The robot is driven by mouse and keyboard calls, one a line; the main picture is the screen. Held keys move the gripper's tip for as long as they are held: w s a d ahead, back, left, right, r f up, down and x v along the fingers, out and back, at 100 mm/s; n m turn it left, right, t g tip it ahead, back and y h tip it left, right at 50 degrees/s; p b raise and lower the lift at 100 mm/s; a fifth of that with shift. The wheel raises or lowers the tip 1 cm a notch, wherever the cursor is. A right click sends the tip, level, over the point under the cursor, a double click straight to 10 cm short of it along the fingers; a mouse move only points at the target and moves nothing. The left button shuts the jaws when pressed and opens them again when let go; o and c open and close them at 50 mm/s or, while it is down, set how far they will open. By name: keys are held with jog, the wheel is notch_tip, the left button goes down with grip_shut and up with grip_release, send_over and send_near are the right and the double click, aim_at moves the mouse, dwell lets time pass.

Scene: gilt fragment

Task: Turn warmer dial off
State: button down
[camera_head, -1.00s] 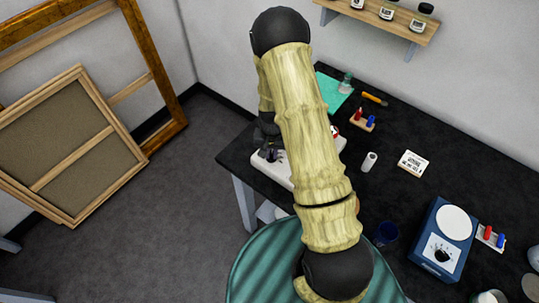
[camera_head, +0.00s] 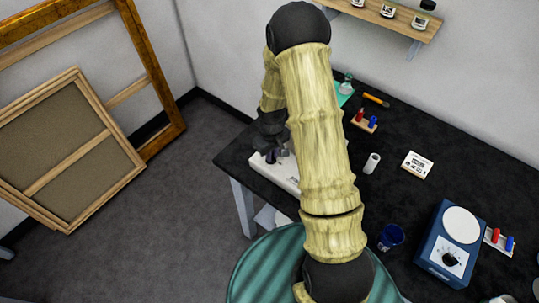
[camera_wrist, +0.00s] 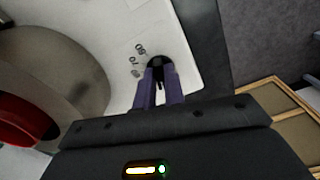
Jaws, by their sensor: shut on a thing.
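The white warmer (camera_head: 288,180) stands at the near left corner of the black table, partly hidden behind my arm. It also fills much of the wrist view (camera_wrist: 190,28). Its small black dial (camera_wrist: 157,62) sits on the white face beside printed dark markings. My gripper (camera_wrist: 158,76) is shut on the dial, with its purple fingers on either side of it. In the head view my gripper (camera_head: 271,156) is over the warmer's left end. The dial is hidden there, and its exact setting cannot be read.
A round grey plate and a red round object (camera_wrist: 22,120) are left of the dial. On the table are a blue device (camera_head: 449,245) with its own knob, a blue cup (camera_head: 391,237), a white cylinder (camera_head: 372,163) and a label card (camera_head: 417,165). A green round seat (camera_head: 262,262) is in front.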

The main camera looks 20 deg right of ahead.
jog(key=shift+w, duration=0.1)
dwell(0.3)
jog(key=c, duration=1.5)
grip_release()
notch_tip(320, 180, up, 18)
jog(key=b, duration=0.2)
jog(key=shift+f+b, duration=0.25)
jog(key=shift+b, duration=0.15)
